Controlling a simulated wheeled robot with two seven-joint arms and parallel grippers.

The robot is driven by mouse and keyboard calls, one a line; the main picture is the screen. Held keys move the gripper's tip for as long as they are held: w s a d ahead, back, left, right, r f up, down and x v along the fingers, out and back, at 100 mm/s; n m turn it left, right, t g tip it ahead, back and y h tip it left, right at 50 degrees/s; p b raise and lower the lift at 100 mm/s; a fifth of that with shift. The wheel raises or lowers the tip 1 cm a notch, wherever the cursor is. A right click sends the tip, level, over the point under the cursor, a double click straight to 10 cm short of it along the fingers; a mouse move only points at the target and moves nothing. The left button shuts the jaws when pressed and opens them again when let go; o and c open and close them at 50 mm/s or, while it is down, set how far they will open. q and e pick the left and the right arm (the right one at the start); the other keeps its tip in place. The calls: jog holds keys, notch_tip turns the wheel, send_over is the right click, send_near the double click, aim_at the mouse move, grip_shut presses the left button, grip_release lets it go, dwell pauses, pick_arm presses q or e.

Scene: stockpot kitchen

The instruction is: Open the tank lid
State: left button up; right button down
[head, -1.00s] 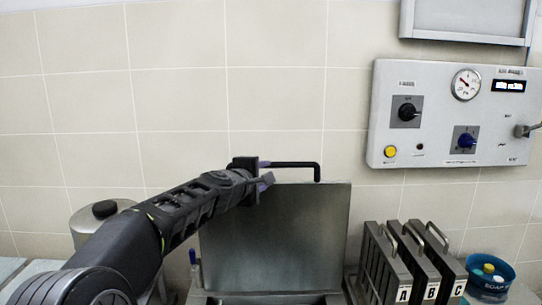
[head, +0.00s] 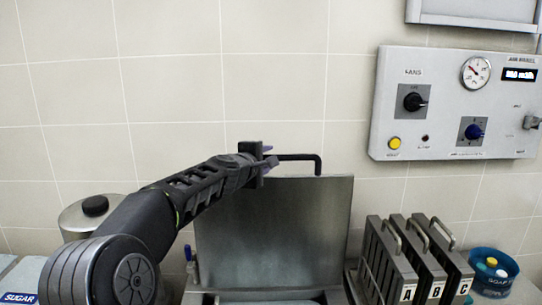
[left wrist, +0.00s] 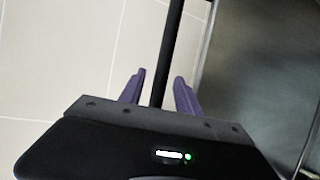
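The grey metal tank lid (head: 275,230) stands raised, nearly upright, in front of the tiled wall. Its black bar handle (head: 300,157) runs along the top edge and bends down at the right. My left gripper (head: 270,157) is at the left end of the handle. In the left wrist view its two purple fingers (left wrist: 160,88) are apart, with the black handle bar (left wrist: 170,50) between them and a gap visible on each side. The tank's rim (head: 270,297) shows at the bottom edge. My right gripper is not in view.
A wall panel (head: 450,105) with a gauge and knobs is at the right. Several lettered grey plates with handles (head: 385,265) stand right of the lid, beside a blue soap tub (head: 492,272). A metal canister (head: 75,222) stands at left behind my arm.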

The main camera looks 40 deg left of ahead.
pick_arm(q)
jog(key=x, duration=0.4)
jog(key=shift+f+p, duration=0.1)
jog(key=shift+p, duration=0.3)
grip_shut()
dwell(1.0)
